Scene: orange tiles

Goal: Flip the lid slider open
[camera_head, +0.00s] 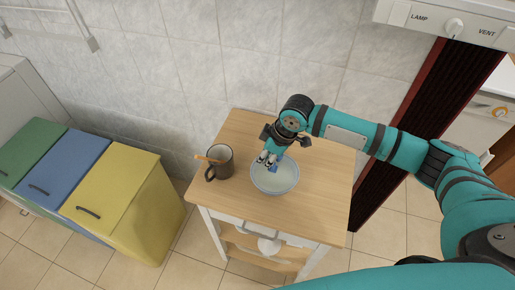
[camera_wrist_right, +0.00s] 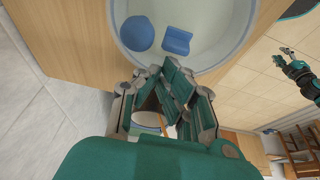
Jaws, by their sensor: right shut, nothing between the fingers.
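A round pale container or lid (camera_head: 274,182) lies on the small wooden table. In the right wrist view its grey-white top (camera_wrist_right: 205,35) carries a blue round piece (camera_wrist_right: 137,33) and a blue rectangular tab (camera_wrist_right: 177,41), which looks like the slider. My right gripper (camera_head: 266,159) is over the back left part of the round top in the head view. In the wrist view its fingers (camera_wrist_right: 165,75) are shut and empty, close to the near rim; contact cannot be told. My left gripper (camera_wrist_right: 290,62) shows small at the right of the wrist view, its jaw state unclear.
A dark mug (camera_head: 221,164) with an orange stick stands left of the round container on the wooden table (camera_head: 237,130). Green, blue and yellow bins (camera_head: 120,185) stand to the left. A panel (camera_head: 450,22) marked LAMP and VENT is at upper right. The table's front is clear.

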